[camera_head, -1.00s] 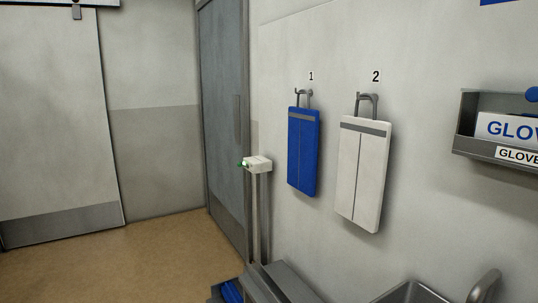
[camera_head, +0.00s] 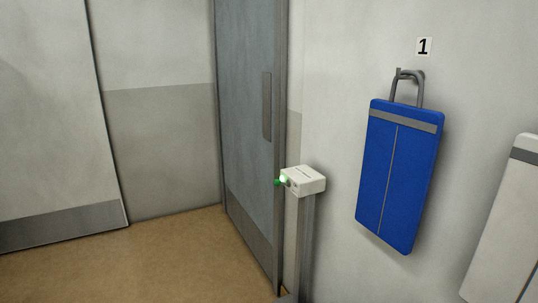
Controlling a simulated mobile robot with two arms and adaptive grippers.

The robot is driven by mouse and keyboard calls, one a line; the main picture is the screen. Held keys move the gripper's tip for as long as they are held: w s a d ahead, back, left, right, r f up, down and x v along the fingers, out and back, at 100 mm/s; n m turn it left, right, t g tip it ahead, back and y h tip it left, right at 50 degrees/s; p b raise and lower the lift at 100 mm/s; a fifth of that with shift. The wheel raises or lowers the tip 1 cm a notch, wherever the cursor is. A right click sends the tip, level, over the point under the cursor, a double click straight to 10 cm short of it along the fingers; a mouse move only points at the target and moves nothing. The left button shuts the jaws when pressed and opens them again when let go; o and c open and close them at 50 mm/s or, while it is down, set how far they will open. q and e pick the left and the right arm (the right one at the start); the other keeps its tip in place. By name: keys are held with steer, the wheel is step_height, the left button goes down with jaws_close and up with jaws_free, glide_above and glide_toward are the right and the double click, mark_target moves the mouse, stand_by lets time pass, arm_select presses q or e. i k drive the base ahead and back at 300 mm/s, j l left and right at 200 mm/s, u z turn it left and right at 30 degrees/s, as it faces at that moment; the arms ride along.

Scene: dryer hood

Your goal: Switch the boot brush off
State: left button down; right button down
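A small white control box (camera_head: 306,180) sits on top of a grey post (camera_head: 304,240) in front of the right-hand wall. A green button or lamp (camera_head: 281,181) on the box's left face glows bright. I take this box to be the boot brush's switch box, but its markings are too small to read. The boot brush itself is out of view below. Neither of my grippers is in view.
A blue folded item (camera_head: 400,175) hangs on a hook under the label 1 (camera_head: 423,47). Part of a white one (camera_head: 505,225) hangs to its right. A grey door (camera_head: 248,120) with a vertical handle stands behind the post. The brown floor (camera_head: 130,262) at left is clear.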

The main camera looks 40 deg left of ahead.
mark_target(277, 183)
steer(key=i+j, duration=0.15)
steer(key=j, duration=0.15)
steer(key=i+j, duration=0.15)
steer(key=j, duration=0.2)
steer(key=i+j, duration=0.15)
steer(key=j, duration=0.15)
steer(key=i+j, duration=0.15)
steer(key=j, duration=0.15)
